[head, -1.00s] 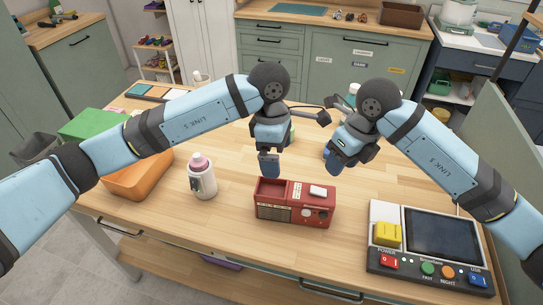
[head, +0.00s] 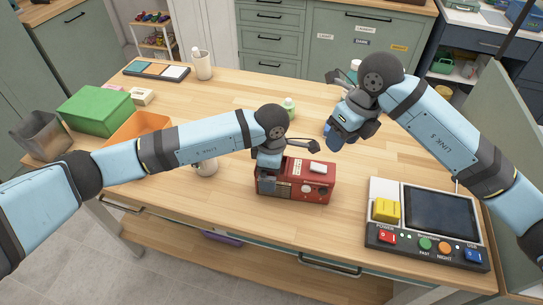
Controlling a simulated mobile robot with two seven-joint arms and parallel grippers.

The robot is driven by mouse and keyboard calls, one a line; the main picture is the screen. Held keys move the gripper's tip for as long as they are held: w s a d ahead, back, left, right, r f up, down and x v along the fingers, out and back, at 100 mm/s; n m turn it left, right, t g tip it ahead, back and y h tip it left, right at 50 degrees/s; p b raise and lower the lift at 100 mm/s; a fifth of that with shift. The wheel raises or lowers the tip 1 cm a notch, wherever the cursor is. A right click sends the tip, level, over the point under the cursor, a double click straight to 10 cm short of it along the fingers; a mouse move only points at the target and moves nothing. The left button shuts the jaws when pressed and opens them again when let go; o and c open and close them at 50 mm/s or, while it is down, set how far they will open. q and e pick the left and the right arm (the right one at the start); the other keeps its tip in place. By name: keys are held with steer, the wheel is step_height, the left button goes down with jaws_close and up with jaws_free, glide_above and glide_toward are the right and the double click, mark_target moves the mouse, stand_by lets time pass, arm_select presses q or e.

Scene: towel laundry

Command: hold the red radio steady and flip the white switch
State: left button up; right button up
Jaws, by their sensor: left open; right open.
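The red radio (head: 312,190) stands upright on the wooden table near its front edge, in the middle of the head view. The white switch (head: 318,168) sits on its top, toward the right. My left gripper (head: 267,184) is open at the radio's left end. Its blue finger overlaps the front left corner and hides part of it; I cannot tell whether it touches. My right gripper (head: 341,134) is open and empty, above the table behind the radio and up to its right.
A control panel (head: 378,190) with a dark screen and coloured buttons stands right of the radio. A bottle (head: 207,167) is partly hidden behind my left arm. An orange bin (head: 135,128) and green box (head: 92,110) are at left. The table (head: 230,215) is clear in front.

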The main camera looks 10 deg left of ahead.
arm_select(q)
steer(key=shift+f, duration=0.55)
